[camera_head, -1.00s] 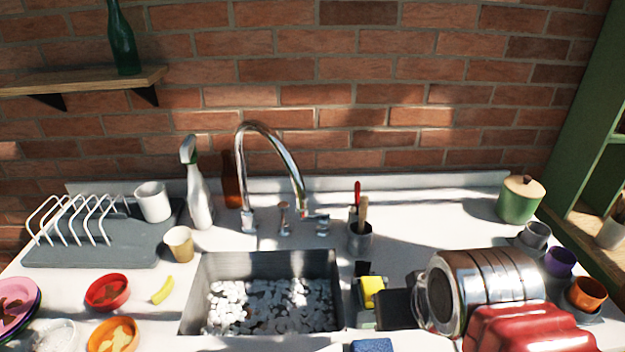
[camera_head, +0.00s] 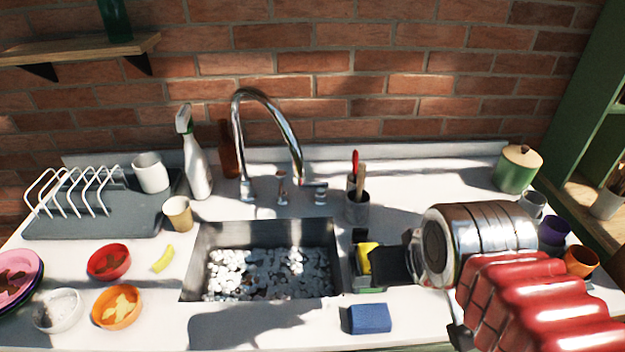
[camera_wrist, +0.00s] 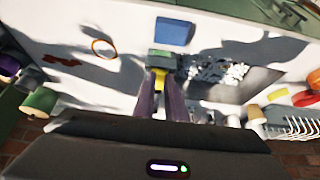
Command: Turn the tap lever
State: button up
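The chrome tap (camera_head: 240,150) stands behind the sink, its curved spout arching to the right. A short chrome post with a flat lever (camera_head: 318,188) stands right of it, the lever lying roughly level. A slim chrome post (camera_head: 283,188) stands between them. My gripper (camera_head: 384,264) is in front and to the right of the lever, apart from it. In the wrist view its two fingers (camera_wrist: 161,84) show a narrow gap and point toward a green and yellow item (camera_wrist: 162,57). I cannot make out the lever in the wrist view.
The sink (camera_head: 200,262) holds grey pebble-like pieces. A utensil cup (camera_head: 358,207) stands close right of the lever. A spray bottle (camera_head: 196,165) and brown bottle (camera_head: 229,158) stand left of the tap. A blue sponge (camera_head: 369,318) lies in front. Counter behind my arm is mostly clear.

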jog(key=w+r, duration=0.1)
jog(key=w, duration=0.2)
jog(key=w+a+r, duration=0.1)
jog(key=w+r, duration=0.1)
jog(key=w, duration=0.1)
jog(key=w+r, duration=0.2)
jog(key=w, duration=0.1)
jog(key=shift+w+a, duration=0.2)
jog(key=shift+a, duration=0.05)
grip_shut()
jog(key=g, duration=0.2)
send_over(314, 188)
jog(key=w+a, duration=0.2)
notch_tip(314, 188, down, 5)
jog(key=shift+w+d+f, duration=0.1)
jog(key=shift+w+d, duration=0.05)
jog(key=shift+f, duration=0.1)
jog(key=x, duration=1)
jog(key=shift+w, duration=0.1)
jog(key=shift+s+r, duration=0.2)
jog(key=shift+s, duration=1.85)
